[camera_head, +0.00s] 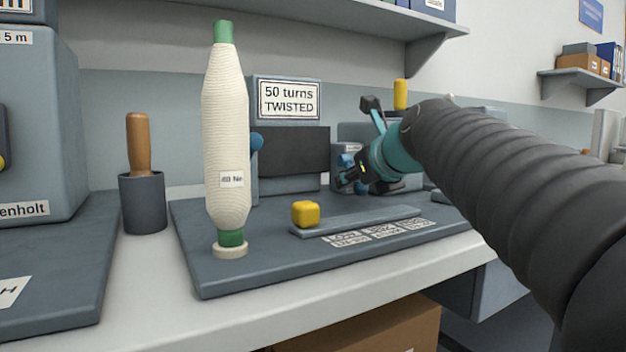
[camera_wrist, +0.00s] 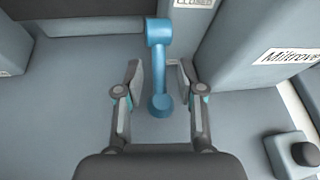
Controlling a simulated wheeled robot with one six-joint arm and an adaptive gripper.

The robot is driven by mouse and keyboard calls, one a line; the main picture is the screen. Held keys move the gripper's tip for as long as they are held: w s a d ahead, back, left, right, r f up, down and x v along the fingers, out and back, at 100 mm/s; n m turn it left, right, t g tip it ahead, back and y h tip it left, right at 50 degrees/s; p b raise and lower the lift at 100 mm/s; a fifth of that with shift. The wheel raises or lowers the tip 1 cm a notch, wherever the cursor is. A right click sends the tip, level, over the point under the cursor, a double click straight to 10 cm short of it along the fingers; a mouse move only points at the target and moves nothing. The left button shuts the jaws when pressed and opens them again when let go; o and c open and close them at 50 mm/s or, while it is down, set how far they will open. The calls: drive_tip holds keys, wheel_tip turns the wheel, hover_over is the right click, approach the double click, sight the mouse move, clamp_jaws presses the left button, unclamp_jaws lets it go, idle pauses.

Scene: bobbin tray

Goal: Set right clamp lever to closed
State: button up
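The right clamp lever is a blue bar (camera_wrist: 160,62) with a round knob at each end, standing between my fingers in the wrist view. In the head view a blue knob (camera_head: 346,160) shows just beside my gripper (camera_head: 352,181), and the rest of the lever is hidden there. My gripper (camera_wrist: 158,80) is open, with one finger on each side of the lever and a visible gap to both. A partly cut-off label (camera_wrist: 193,3), seemingly reading "CLOSED", sits above and right of the lever's upper knob.
A second blue knob (camera_head: 257,141) sits left of the dark panel (camera_head: 295,152). A tall cream bobbin (camera_head: 226,130) stands at the front left of the grey base (camera_head: 215,275). A yellow block (camera_head: 305,213) is on a low rail. A dark knob (camera_wrist: 305,154) lies lower right in the wrist view.

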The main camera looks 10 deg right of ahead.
drive_tip(key=shift+w+f, duration=0.1)
drive_tip(key=shift+w, duration=0.15)
drive_tip(key=shift+a, duration=0.1)
clamp_jaws()
drive_tip(key=shift+f, duration=0.1)
